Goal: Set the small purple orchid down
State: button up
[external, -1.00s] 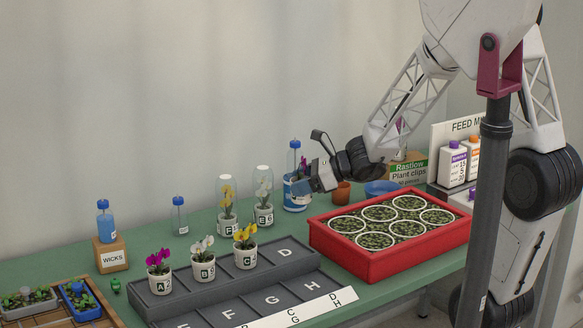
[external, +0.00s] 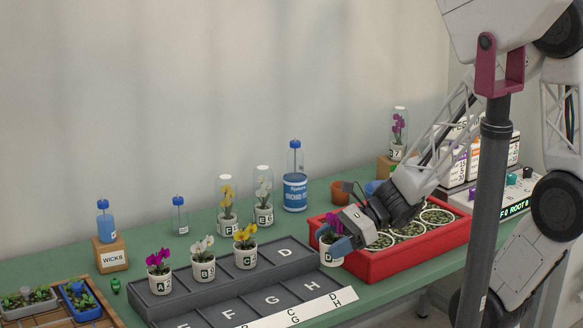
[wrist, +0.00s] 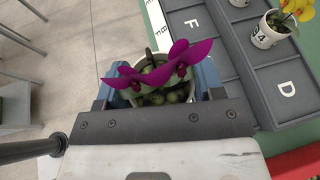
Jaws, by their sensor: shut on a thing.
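The small purple orchid (wrist: 165,68) is in my gripper (wrist: 162,84), its magenta petals spread over a pale pot between the blue fingers in the wrist view. In the external view my gripper (external: 340,240) is shut on the white pot (external: 332,257), which looks upright and carries a letter like D. It hangs beside the left end of the red tray, right of the grey stepped rack (external: 213,301). The rack's upper-row place D (external: 285,253) is empty. The height of the pot above the bench is hard to tell.
Potted orchids stand at A (external: 159,272), B (external: 203,259) and C (external: 246,246). The red tray (external: 415,256) of round mesh pots lies under my arm. Places F, G and H are free.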

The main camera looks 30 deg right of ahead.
jog(key=shift+s+a+f, duration=0.1)
jog(key=shift+s, duration=0.5)
jog(key=shift+s+f, duration=0.2)
jog(key=shift+f, duration=0.1)
notch_tip(320, 180, down, 8)
jog(key=shift+w, duration=0.1)
jog(key=w+a, duration=0.2)
jog(key=w, duration=0.2)
jog(key=w+a+f, duration=0.1)
jog(key=w+a, duration=0.2)
jog(key=w, duration=0.2)
jog(key=w+a, duration=0.3)
jog(key=w, duration=0.1)
jog(key=shift+w+a+f, duration=0.1)
jog(key=shift+w+f, duration=0.1)
jog(key=shift+w, duration=0.15)
jog(key=shift+f, duration=0.1)
jog(key=shift+f, duration=1.7)
jog(key=shift+f, duration=0.15)
